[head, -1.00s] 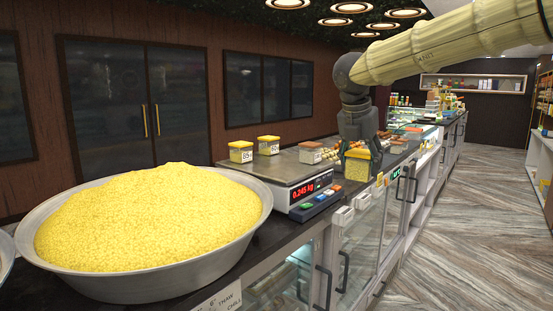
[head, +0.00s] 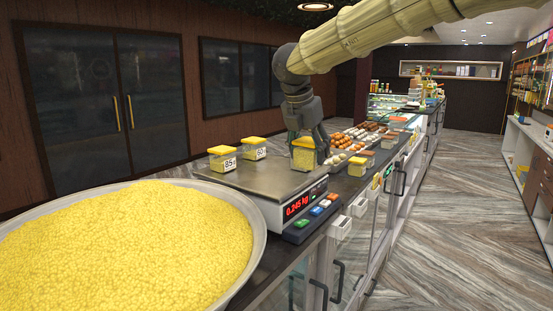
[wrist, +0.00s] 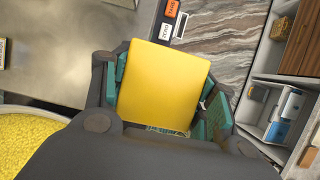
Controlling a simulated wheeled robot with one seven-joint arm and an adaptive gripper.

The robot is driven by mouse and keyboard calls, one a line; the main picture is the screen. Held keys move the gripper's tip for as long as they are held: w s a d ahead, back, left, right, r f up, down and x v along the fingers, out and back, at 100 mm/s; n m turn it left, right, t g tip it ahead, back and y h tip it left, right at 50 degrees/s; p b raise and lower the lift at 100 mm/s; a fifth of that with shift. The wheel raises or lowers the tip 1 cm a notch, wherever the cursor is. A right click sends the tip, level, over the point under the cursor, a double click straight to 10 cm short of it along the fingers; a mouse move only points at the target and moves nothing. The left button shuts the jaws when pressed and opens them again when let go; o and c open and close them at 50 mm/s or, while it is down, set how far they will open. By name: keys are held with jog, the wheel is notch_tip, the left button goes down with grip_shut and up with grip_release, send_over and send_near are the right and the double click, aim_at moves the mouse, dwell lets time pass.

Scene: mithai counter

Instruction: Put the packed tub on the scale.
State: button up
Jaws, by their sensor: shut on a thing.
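The packed tub (head: 303,159) is clear with yellow contents and a yellow lid. My gripper (head: 305,145) is shut around it from above, and it looks upright. In the wrist view its yellow lid (wrist: 165,85) fills the space between the teal finger pads. The scale (head: 262,183) has a flat steel pan and a red display reading 0.245 kg. In the head view the tub appears at the far right part of the pan; I cannot tell whether it touches. The pan (wrist: 60,45) also shows in the wrist view, left of the lid.
Two yellow-lidded tubs marked 85 (head: 222,159) and 60 (head: 254,148) stand along the scale's far side. A wide basin (head: 262,235) of yellow grains is at the near left.

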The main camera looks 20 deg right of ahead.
jog(key=w+a, duration=0.1)
jog(key=w, duration=0.1)
jog(key=w+a+f+p, duration=0.1)
jog(key=w+a, duration=0.1)
jog(key=w+a+f, duration=0.1)
jog(key=shift+w+a+f+p, duration=0.2)
jog(key=shift+w+a+p, duration=0.15)
jog(key=shift+w+p, duration=0.05)
jog(key=shift+a, duration=0.4)
jog(key=shift+s+a+r+p, duration=0.3)
jog(key=shift+s+a+r, duration=0.15)
jog(key=shift+s, duration=0.25)
jog(key=shift+s+a, duration=0.1)
jog(key=shift+a, duration=0.2)
jog(key=f, duration=0.1)
jog(key=w+f+p, duration=0.2)
jog(key=shift+w+a+f, duration=0.1)
jog(key=shift+a+f, duration=0.2)
jog(key=shift+f, duration=0.3)
jog(key=shift+s+d+r, duration=0.1)
jog(key=shift+s+d, duration=0.05)
jog(key=shift+s, duration=0.5)
jog(key=shift+w+f, duration=0.2)
jog(key=shift+w, duration=0.1)
jog(key=o, duration=0.8)
jog(key=shift+w, duration=0.15)
jog(key=shift+o, duration=1.2)
jog(key=shift+s+r, duration=0.1)
jog(key=shift+s, duration=0.2)
